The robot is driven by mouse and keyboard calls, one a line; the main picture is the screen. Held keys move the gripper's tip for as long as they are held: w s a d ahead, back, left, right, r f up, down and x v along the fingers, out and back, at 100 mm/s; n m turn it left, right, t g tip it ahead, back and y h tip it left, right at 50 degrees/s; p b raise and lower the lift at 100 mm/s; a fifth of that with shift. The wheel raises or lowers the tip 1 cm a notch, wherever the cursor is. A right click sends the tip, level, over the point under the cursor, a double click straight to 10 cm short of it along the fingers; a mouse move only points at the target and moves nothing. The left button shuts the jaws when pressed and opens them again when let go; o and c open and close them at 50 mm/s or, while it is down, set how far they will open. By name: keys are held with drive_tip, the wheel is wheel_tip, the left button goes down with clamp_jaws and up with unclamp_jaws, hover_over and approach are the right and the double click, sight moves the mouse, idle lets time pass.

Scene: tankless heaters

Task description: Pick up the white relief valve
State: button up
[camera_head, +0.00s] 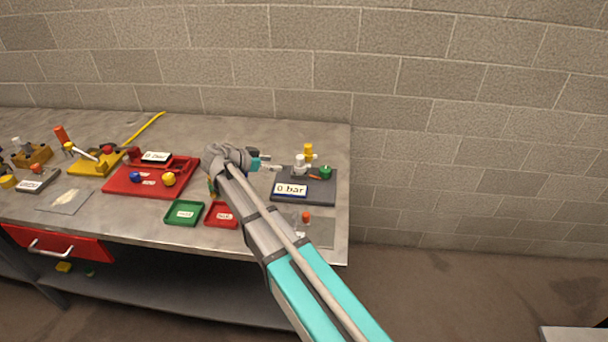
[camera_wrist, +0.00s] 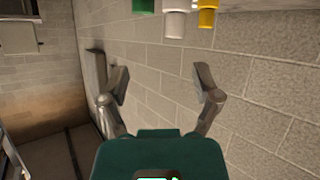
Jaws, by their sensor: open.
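A white valve-like part (camera_head: 300,165) stands upright on a dark grey board at the right of the bench, beside a yellow part (camera_head: 308,152) and a green part (camera_head: 326,172). My gripper (camera_head: 274,167) is left of it and apart from it. In the wrist view my gripper (camera_wrist: 161,80) is open, with nothing between its fingers. Beyond the fingertips, at the top edge, a white part (camera_wrist: 174,22) shows between a green one (camera_wrist: 143,5) and a yellow one (camera_wrist: 208,14), all cut off by the frame.
The grey board (camera_head: 318,188) carries a "0 bar" display (camera_head: 291,190). A green tray (camera_head: 184,213) and a red tray (camera_head: 221,215) lie in front, left of my arm. A red board (camera_head: 125,183) and other fixtures stand farther left. A block wall (camera_head: 430,120) is behind.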

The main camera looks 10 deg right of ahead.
sight(297, 160)
drive_tip(key=shift+w+a+r+m+t+h, duration=0.15)
drive_tip(key=shift+w+a+m+t, duration=0.1)
drive_tip(key=shift+a, duration=0.35)
drive_tip(key=shift+w+a+r+m+t+h, duration=0.1)
drive_tip(key=shift+w+a+m+t+h, duration=0.1)
drive_tip(key=shift+a, duration=0.35)
drive_tip(key=shift+d, duration=0.15)
drive_tip(key=b+x, duration=0.1)
drive_tip(key=x, duration=0.3)
drive_tip(key=b+x, duration=0.2)
drive_tip(key=x, duration=0.1)
drive_tip(key=shift+w+d+f, duration=0.1)
drive_tip(key=shift+d+f, duration=0.15)
drive_tip(key=shift+f, duration=0.1)
drive_tip(key=shift+w+d, duration=0.15)
drive_tip(key=shift+d, duration=0.25)
drive_tip(key=shift+d+f+b, duration=0.1)
drive_tip(key=shift+b, duration=0.2)
drive_tip(key=shift+b+x, duration=0.8)
drive_tip(key=shift+x, duration=1.75)
clamp_jaws()
